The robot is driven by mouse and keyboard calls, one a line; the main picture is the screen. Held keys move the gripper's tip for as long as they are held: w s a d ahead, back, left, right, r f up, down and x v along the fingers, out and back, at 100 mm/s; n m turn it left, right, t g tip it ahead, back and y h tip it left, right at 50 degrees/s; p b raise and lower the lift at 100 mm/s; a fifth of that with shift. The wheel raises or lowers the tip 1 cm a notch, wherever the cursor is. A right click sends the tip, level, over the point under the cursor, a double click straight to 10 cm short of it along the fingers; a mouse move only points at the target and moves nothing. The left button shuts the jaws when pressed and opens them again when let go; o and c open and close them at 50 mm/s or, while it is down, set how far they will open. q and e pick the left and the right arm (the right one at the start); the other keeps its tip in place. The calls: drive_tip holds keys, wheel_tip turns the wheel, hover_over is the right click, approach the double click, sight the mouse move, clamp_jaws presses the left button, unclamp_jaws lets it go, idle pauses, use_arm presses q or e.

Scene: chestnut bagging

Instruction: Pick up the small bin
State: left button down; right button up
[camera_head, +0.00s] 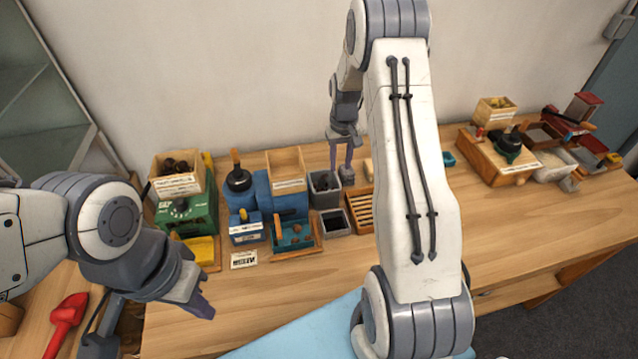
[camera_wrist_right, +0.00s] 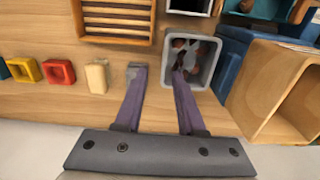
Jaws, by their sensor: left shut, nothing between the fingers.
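The small bin is a grey square open-topped box (camera_head: 325,196) on the table, among the items at the back. In the right wrist view the small bin (camera_wrist_right: 208,72) has several dark brown pieces inside. My right gripper (camera_head: 341,170) points down over it and is open. In the wrist view its fingers (camera_wrist_right: 158,72) straddle the bin's near-left wall: one tip appears over or in the bin's opening, the other outside it. Whether they touch the wall I cannot tell. My left gripper (camera_head: 203,308) is shut and empty, above the table's front left, well away from the bin.
A wooden slatted rack (camera_head: 360,212) and a dark-filled tray (camera_head: 334,223) stand close to the bin. A tall wooden box (camera_head: 287,168) on a blue base is beside it. A green machine (camera_head: 186,213) stands left. The table's middle right is clear.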

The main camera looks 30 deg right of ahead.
sight(337, 185)
drive_tip(key=f+p, duration=0.1)
drive_tip(key=f, duration=0.2)
drive_tip(key=f+p, duration=0.1)
drive_tip(key=f, duration=0.2)
drive_tip(key=f+p, duration=0.2)
drive_tip(key=shift+a+f, duration=0.35)
drive_tip(key=shift+f, duration=0.45)
clamp_jaws()
idle(0.8)
